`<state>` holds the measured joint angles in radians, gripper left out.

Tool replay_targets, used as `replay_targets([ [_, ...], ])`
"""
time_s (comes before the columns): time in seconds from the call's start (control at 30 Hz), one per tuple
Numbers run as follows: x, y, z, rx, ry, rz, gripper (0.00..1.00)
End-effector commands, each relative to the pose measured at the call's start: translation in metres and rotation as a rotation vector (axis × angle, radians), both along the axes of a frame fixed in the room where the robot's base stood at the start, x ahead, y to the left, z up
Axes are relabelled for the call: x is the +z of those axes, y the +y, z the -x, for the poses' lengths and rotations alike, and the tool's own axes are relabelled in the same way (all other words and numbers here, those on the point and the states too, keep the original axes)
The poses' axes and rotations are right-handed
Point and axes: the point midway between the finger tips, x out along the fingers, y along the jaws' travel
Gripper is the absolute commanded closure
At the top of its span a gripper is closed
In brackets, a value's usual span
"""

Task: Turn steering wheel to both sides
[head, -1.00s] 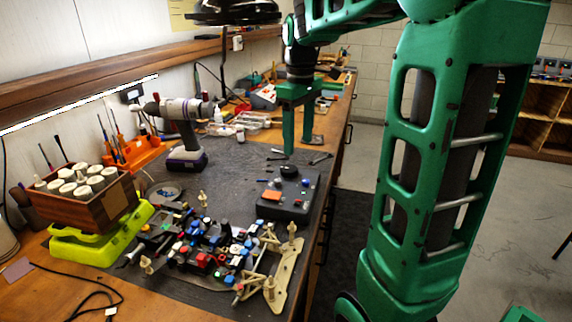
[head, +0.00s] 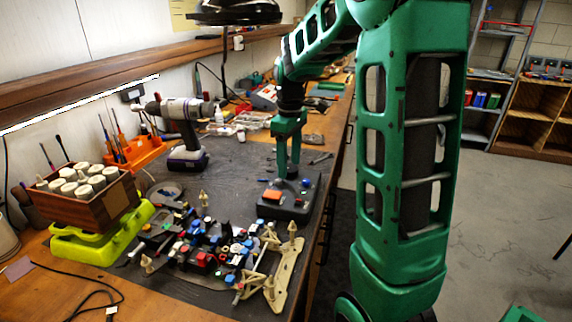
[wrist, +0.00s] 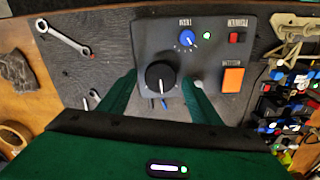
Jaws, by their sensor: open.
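The dark grey control box (head: 284,206) lies on the black mat, right of the small car chassis (head: 205,250). Its round black knob (wrist: 160,75) with a white mark is the wheel-like control in the wrist view. In the head view my gripper hides most of the knob. My gripper (head: 287,177) points down over the far part of the box. In the wrist view my gripper (wrist: 159,80) is open, one finger on each side of the knob, with gaps visible. I cannot tell whether the fingertips are level with the knob.
A blue TRIM knob (wrist: 187,38) and an orange button (wrist: 233,79) sit on the box beside the knob. Wrenches (wrist: 65,38) lie nearby on the mat. A drill (head: 183,130) stands behind to the left. The bench's right edge is close to the box.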

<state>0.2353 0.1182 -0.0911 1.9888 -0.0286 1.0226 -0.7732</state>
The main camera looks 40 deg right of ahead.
Motion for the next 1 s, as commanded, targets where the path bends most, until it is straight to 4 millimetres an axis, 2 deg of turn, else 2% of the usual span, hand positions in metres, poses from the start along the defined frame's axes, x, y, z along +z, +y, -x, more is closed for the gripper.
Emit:
replay_targets([
  [0.37, -0.0066, -0.0001, 0.0004, -0.001, 0.000, 0.000, 0.42],
  [0.4, -0.0066, -0.0001, 0.0004, -0.001, 0.000, 0.000, 0.47],
  [0.57, -0.0064, -0.0002, 0.0005, -0.001, 0.000, 0.000, 0.83],
  [0.63, -0.0063, 0.0045, 0.0002, 0.002, 0.000, 0.000, 0.83],
  [1.0, -0.0061, -0.0002, 0.0005, -0.080, 0.000, 0.000, 0.83],
])
